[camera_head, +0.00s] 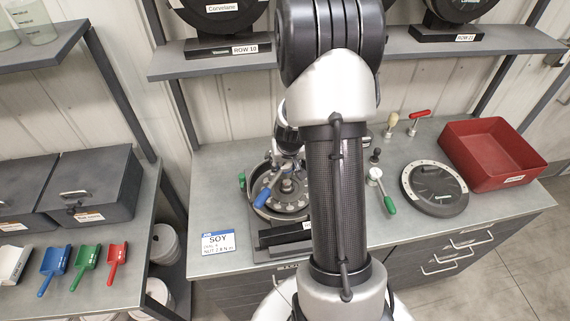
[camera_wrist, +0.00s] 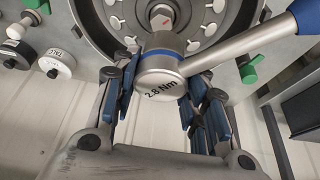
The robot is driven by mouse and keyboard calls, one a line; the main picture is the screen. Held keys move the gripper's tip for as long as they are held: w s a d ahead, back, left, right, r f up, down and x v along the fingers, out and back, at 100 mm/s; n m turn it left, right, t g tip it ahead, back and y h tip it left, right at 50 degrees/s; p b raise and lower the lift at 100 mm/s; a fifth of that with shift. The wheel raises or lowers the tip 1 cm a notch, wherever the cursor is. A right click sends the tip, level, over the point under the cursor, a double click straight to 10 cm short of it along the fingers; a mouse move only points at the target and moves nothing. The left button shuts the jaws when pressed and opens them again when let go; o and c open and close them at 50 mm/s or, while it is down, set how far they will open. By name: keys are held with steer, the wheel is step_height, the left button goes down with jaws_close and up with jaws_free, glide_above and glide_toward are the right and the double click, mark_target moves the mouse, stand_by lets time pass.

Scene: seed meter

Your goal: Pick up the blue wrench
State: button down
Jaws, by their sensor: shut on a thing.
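The blue wrench has a silver round head with a blue band, marked "2.8 Nm" (camera_wrist: 160,72), and a silver shaft ending in a blue handle. In the head view its blue handle (camera_head: 262,198) points down-left over the round seed meter (camera_head: 285,204). My gripper (camera_wrist: 158,92) is shut on the wrench head, one blue-padded finger on each side. In the head view my gripper (camera_head: 288,140) is partly hidden by my arm. The meter's ring of round studs (camera_wrist: 112,22) lies behind the wrench head. I cannot tell whether the wrench touches the meter's hub.
A green-handled wrench (camera_head: 381,190), a red-handled wrench (camera_head: 416,116), a round black cover (camera_head: 435,188) and a red bin (camera_head: 492,152) stand right on the bench. A SOY card (camera_head: 217,242) lies at front left. A shelf (camera_head: 225,66) runs above.

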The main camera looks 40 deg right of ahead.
step_height(320, 180, up, 13)
steer(key=p, duration=0.3)
steer(key=shift+d+r, duration=0.15)
steer(key=shift+d, duration=0.05)
